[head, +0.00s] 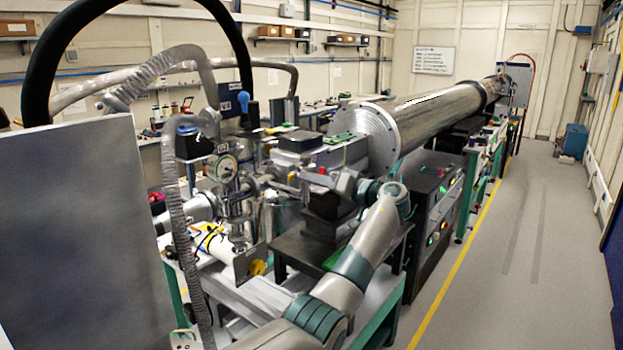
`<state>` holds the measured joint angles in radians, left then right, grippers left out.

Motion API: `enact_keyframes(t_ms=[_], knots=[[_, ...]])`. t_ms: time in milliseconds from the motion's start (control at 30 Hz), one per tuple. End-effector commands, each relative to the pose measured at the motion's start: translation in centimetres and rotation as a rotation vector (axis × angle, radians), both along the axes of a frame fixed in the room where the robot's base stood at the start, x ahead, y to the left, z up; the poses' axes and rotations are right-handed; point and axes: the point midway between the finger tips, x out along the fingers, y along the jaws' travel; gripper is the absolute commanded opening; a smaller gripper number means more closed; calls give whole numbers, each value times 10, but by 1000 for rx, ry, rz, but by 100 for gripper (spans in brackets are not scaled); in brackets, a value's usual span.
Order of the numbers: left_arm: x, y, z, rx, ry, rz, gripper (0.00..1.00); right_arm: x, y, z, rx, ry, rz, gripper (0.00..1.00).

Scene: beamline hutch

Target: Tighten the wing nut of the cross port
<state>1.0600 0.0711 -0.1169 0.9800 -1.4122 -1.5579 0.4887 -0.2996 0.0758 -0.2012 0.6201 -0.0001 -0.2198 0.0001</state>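A metal vacuum cross (236,205) with side ports and clamps stands left of the middle in the head view, below a round dial gauge (226,167). The wing nut is too small among the fittings for me to pick out.
A long steel tube with a wide flange (370,138) runs back to the right. A dark block (327,207) stands below my gripper. A ribbed hose (180,235) hangs left of the cross. A large grey panel (80,230) fills the left. The right floor is clear.

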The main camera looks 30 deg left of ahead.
Motion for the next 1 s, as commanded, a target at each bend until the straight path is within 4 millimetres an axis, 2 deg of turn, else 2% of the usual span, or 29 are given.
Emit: enact_keyframes(t_ms=[567, 1000], knots=[[1, 0, -1, 5, 76, -1, 0, -1, -8, -3, -8, 1, 0, 31], [1, 0, -1, 31, 401, -1, 0, -1, -6, -9, -6, 2, 0, 31]])
